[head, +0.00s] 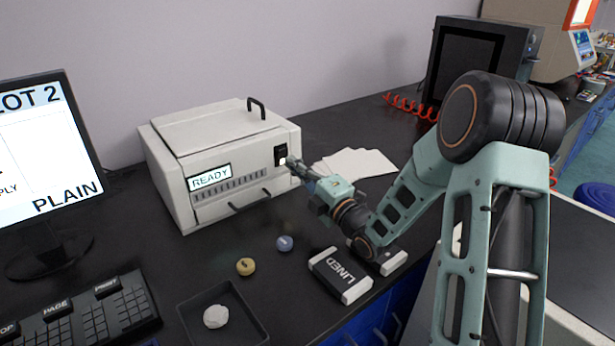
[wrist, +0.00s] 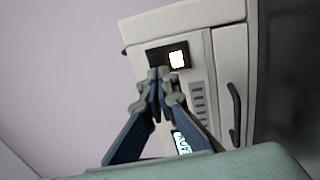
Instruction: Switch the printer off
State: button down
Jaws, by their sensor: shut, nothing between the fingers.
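The printer (head: 222,160) is a pale box on the dark bench with a lit display (head: 210,177) reading READY. Its black switch panel (head: 281,154) is on the right of the front face, with a bright lit part at its lower end. In the wrist view the switch panel (wrist: 157,56) shows with its lit part (wrist: 178,59). My gripper (head: 289,163) is shut and empty, its tips at the panel's lower end in the head view. In the wrist view my gripper (wrist: 159,75) covers part of the panel's edge; I cannot tell whether it touches.
White sheets (head: 354,163) lie right of the printer. A LINED box (head: 340,275), a yellow puck (head: 245,266), a blue puck (head: 285,243) and a dark tray (head: 256,321) lie in front. A monitor (head: 45,150) and keyboard (head: 85,318) stand left.

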aim_at(282, 154)
jog(key=shift+x, duration=1.25)
jog(key=shift+w+a+r+g+p, duration=0.25)
jog(key=shift+r+g+p, duration=0.05)
jog(key=shift+r, duration=0.05)
jog(key=shift+f+h, duration=0.2)
jog(key=shift+h, duration=0.1)
jog(key=shift+d, duration=0.1)
